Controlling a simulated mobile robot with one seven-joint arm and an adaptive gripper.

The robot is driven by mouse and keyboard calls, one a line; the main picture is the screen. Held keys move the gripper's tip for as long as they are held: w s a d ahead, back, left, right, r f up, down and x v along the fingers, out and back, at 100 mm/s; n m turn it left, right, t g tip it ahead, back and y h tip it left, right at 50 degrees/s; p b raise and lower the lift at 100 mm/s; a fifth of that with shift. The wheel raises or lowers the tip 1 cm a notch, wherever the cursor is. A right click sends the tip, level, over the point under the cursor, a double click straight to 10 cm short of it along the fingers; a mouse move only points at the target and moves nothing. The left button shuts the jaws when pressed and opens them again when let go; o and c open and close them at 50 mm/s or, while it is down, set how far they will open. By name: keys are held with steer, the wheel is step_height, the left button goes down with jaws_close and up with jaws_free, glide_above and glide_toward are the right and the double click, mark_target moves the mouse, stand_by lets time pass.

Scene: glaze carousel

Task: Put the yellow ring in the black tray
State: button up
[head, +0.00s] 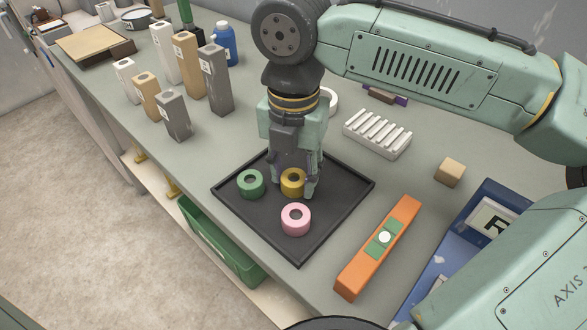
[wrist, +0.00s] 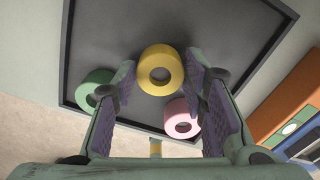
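The yellow ring (head: 293,191) is in the black tray (head: 340,190), between a green ring (head: 250,190) and a pink ring (head: 296,226). In the wrist view the yellow ring (wrist: 160,53) lies between and just beyond my fingertips, with a small gap at each side. My gripper (head: 294,186) points down over the tray and is open, holding nothing. The green ring (wrist: 87,86) is partly behind one finger and the pink ring (wrist: 176,116) partly behind the other. The far part of the tray is hidden by my gripper in the head view.
An orange level (head: 362,271) lies right of the tray, with a wooden cube (head: 450,172) and a white slotted rack (head: 377,136) behind. Several upright blocks (head: 173,116) stand at the left. A green bin (head: 222,243) sits below the table edge. The tray's right part is clear.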

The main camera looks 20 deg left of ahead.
mark_target(294, 177)
steer(key=shift+o, duration=1.4)
steer(key=shift+r, duration=0.1)
step_height(294, 177, up, 12)
steer(key=shift+r, duration=0.15)
